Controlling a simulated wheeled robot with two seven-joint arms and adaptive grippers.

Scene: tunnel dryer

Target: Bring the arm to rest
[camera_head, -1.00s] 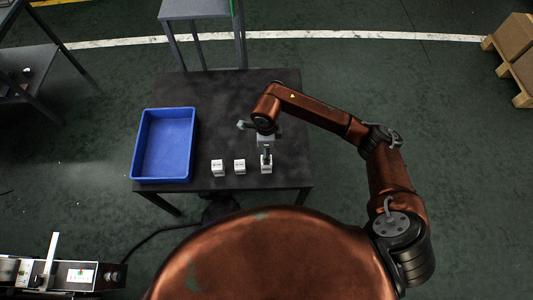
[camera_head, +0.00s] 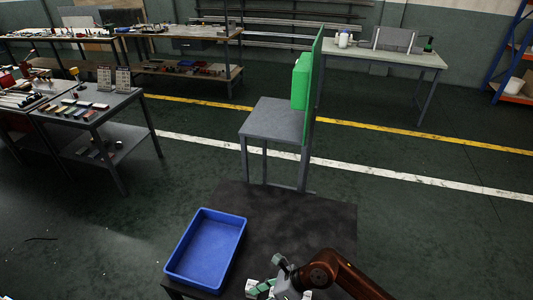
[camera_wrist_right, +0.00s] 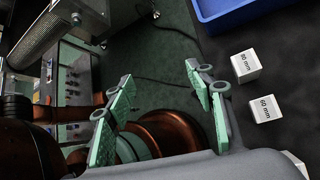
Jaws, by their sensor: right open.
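My right arm comes in from the bottom right of the head view. Its gripper (camera_head: 268,286) is low over the dark table (camera_head: 300,212), by the white blocks. In the wrist view the right gripper (camera_wrist_right: 162,112) is open, its two green-padded fingers apart with nothing between them. A white block marked 30 mm (camera_wrist_right: 246,65) and one marked 60 mm (camera_wrist_right: 265,108) stand on the table to the right of the fingers. Part of a third white block (camera_wrist_right: 294,165) shows at the lower right corner. My left gripper is not in view.
A blue bin (camera_head: 207,248) sits on the table's left part. Behind the table stands a grey stand (camera_head: 275,122) with a green panel (camera_head: 312,90). Cluttered benches (camera_head: 85,108) are at the left. A machine with a control panel (camera_wrist_right: 78,70) is beside the gripper in the wrist view.

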